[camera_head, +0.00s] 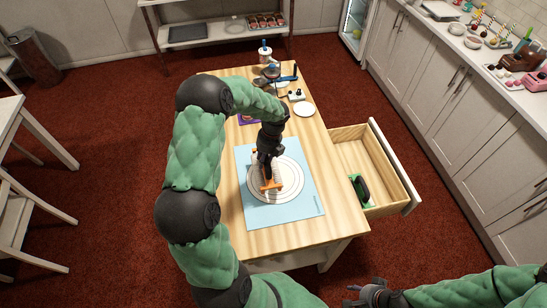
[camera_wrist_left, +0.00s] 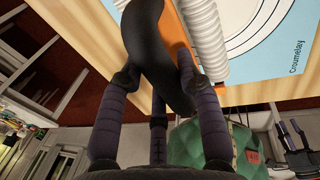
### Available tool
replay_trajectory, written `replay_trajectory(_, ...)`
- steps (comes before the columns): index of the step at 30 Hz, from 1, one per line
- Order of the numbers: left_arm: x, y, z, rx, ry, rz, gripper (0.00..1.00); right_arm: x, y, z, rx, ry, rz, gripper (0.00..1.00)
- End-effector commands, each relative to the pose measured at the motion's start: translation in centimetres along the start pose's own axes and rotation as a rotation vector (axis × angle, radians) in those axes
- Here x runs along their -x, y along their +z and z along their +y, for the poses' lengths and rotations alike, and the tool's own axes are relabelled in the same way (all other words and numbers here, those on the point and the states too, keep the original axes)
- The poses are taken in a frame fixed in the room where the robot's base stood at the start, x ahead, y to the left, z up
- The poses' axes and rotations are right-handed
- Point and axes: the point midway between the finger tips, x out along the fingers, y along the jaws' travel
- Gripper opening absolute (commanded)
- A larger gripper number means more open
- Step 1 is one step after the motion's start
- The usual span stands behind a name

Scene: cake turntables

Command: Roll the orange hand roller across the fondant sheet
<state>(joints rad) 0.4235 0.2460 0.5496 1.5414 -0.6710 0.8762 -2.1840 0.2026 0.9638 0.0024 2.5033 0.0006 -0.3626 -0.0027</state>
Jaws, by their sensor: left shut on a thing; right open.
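The orange hand roller (camera_head: 269,185) is over the round white fondant sheet (camera_head: 290,179), which lies on a light blue mat (camera_head: 292,213). My left gripper (camera_head: 268,156) is shut on the roller's black handle from above. In the left wrist view, the fingers of my left gripper (camera_wrist_left: 158,72) close around the black handle (camera_wrist_left: 146,32), beside an orange frame and a white ribbed roller (camera_wrist_left: 204,40). I cannot tell whether the roller touches the sheet. My right gripper (camera_head: 368,292) is open and empty at the lower right, away from the table.
An open drawer (camera_head: 398,165) juts from the table's right side and holds a green-and-black tool (camera_head: 360,190). A white plate (camera_head: 304,109), a small purple item and several utensils stand at the table's far end. The wood right of the mat is clear.

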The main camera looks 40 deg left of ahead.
Motion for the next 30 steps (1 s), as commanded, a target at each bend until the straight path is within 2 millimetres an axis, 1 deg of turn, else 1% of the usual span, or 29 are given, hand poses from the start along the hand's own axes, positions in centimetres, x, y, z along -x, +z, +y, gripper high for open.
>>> replay_trajectory(1,-0.1,0.1,0.7,0.003,-0.001,-0.002,0.0,-0.1,0.0,0.1,0.0,0.0,0.0,0.43)
replay_trajectory(8,-0.7,0.1,3.3,0.003,0.001,-0.001,0.0,-0.5,0.0,0.2,0.0,0.0,0.0,0.43)
replay_trajectory(21,0.1,0.1,-1.8,-0.002,-0.001,-0.002,0.0,0.2,0.0,-0.1,0.0,0.0,0.0,0.43)
replay_trajectory(27,0.3,0.0,-3.2,-0.002,0.0,-0.001,0.0,0.4,0.0,-0.1,0.0,0.0,0.0,0.43)
replay_trajectory(30,0.3,0.1,-3.6,-0.001,0.0,-0.002,0.0,0.4,0.0,-0.1,0.0,0.0,0.0,0.43)
